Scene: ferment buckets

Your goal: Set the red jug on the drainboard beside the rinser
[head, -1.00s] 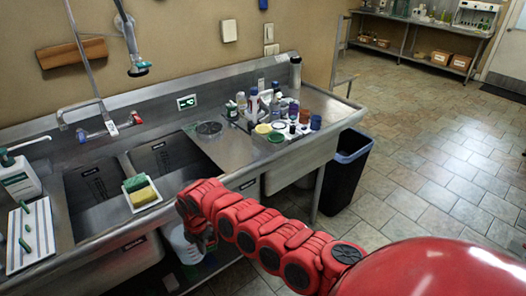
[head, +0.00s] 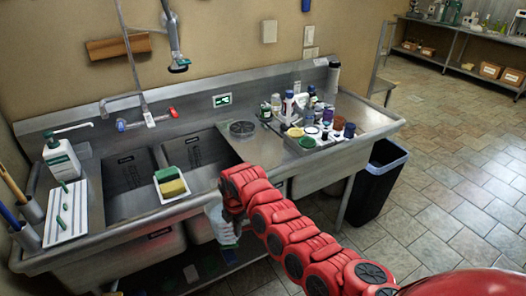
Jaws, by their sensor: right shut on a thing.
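My right gripper (head: 234,212) is at the end of my red arm, in front of the sink's front edge and below the rim. It is shut on a pale, partly see-through container (head: 220,226) with green at its lower part. The arm's end hides much of it, and I see no red on it. No other jug that is clearly red shows. The rinser (head: 242,128), a dark round disc, is set in the steel drainboard (head: 225,146) right of the two basins. My left gripper is out of view.
Several bottles and jars crowd a tray (head: 307,146) on the right of the drainboard. A green and yellow sponge holder (head: 171,184) sits at the basins' front edge. A white bottle (head: 61,158) and striped mat (head: 66,213) are at left. A dark bin (head: 376,185) stands right.

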